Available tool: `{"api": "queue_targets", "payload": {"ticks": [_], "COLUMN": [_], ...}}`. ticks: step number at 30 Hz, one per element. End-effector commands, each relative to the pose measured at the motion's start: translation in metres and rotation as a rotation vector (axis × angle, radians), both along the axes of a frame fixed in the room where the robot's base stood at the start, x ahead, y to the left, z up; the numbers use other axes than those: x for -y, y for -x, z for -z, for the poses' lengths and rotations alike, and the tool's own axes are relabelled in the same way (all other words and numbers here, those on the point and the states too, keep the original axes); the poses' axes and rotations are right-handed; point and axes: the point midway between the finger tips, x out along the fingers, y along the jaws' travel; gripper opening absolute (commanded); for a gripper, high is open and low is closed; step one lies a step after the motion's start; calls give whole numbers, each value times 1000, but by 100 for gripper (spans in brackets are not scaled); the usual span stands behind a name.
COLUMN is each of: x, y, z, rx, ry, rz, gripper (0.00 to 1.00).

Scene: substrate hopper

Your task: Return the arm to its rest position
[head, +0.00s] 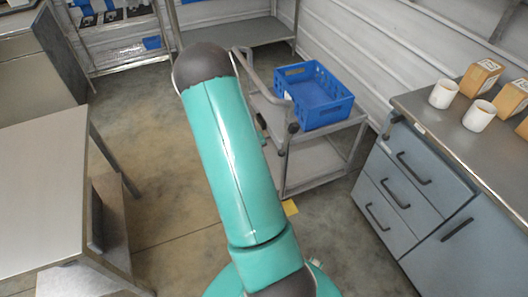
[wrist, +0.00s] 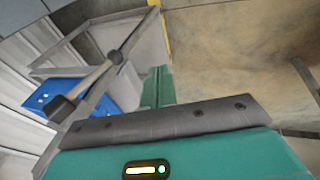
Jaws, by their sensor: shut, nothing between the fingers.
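My arm's teal links (head: 230,150) rise from the bottom middle of the head view to a dark rounded joint at the upper left of centre. The floor lies beyond the fingers.
A grey cart (head: 308,165) with a blue crate (head: 312,115) stands just right of my arm. A grey table (head: 45,185) is at the left. A drawer counter (head: 415,185) with white cups (head: 444,94) and boxes is at the right. Floor is open between table and cart.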

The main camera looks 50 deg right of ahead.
Motion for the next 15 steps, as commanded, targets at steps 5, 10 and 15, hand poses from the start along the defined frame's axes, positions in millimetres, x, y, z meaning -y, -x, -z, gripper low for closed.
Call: {"api": "queue_targets", "payload": {"ticks": [5,10,15], "x": [-10,-11,-12], "y": [-3,-3,-3], "z": [-4,-4,-4], "rx": [0,0,0], "ry": [0,0,0], "rz": [0,0,0], "gripper": [0,0,0]}}
